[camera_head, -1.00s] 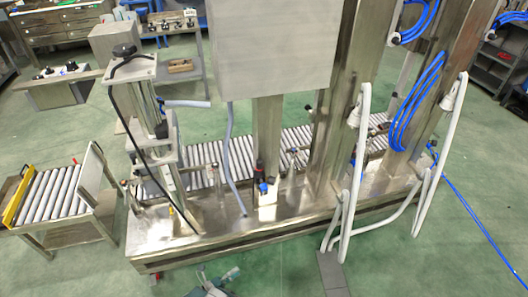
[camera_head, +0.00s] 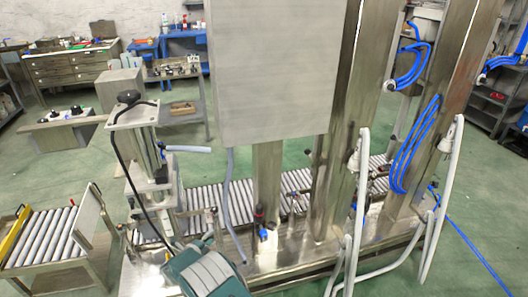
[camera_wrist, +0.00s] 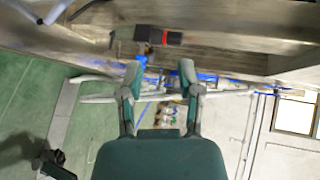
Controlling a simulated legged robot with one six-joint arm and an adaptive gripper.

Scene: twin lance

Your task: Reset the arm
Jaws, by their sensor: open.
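My gripper (camera_wrist: 160,82) shows in the wrist view with its two grey-green fingers spread apart and nothing between them. In the head view, a green and grey part of my arm (camera_head: 207,275) rises from the bottom edge, in front of the steel machine base. A dark fitting with a red band (camera_wrist: 160,37) lies beyond the fingertips in the wrist view, apart from them. What seems to be the same fitting stands on the machine base in the head view (camera_head: 260,222).
A steel machine with a large grey box (camera_head: 270,75) stands ahead, with white pipes (camera_head: 358,200) and blue hoses (camera_head: 412,150) at right. A roller conveyor (camera_head: 45,238) is at the left. Green floor (camera_head: 60,170) is open between the machine and the back benches.

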